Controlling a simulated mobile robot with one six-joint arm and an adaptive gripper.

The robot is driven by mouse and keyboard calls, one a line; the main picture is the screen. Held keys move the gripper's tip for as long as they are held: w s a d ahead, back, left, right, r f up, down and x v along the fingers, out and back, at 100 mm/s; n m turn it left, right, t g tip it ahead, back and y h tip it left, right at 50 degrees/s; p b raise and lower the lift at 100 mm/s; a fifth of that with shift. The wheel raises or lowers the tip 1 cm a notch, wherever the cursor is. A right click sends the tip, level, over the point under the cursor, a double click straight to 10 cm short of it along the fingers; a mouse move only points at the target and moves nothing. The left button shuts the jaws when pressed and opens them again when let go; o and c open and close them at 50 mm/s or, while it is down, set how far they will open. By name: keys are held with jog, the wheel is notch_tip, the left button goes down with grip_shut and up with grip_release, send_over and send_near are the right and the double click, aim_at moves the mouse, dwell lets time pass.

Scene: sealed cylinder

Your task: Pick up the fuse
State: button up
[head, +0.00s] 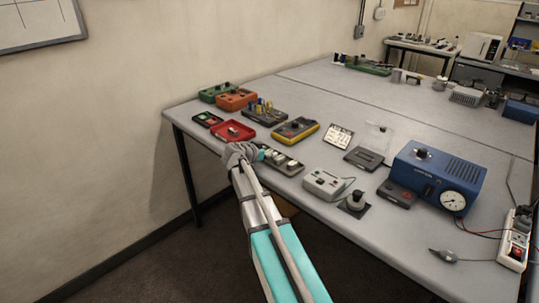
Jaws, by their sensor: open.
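My arm reaches up from the bottom of the head view to the table's left front edge. My gripper (241,153) is at its end, a grey shape seen from behind, just in front of a red tray and at the left end of a dark grey holder. Its fingertips are small and mostly hidden, and I see nothing held. I cannot make out for sure which thing is the fuse. A small dark and pale piece (234,131) lies in the red tray (249,136). Several small pale pieces (280,158) sit in the grey holder (298,168).
Green and orange boxes (236,99), a tool holder (265,112) and a yellow meter (295,130) stand behind. A white-grey device (327,184), a black knob stand (355,203) and a large blue gauge unit (425,178) are to the right. The table's (350,95) back middle is clear.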

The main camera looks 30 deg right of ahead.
grip_shut()
dwell(0.3)
jog(key=shift+r, duration=0.15)
jog(key=shift+r+p, duration=0.95)
jog(key=shift+p, duration=0.1)
jog(key=s+a+r+p, duration=0.7)
jog(key=s+r+p, duration=0.3)
jog(key=s+p, duration=0.1)
jog(key=shift+s+r, duration=0.4)
jog(key=shift+s, duration=0.2)
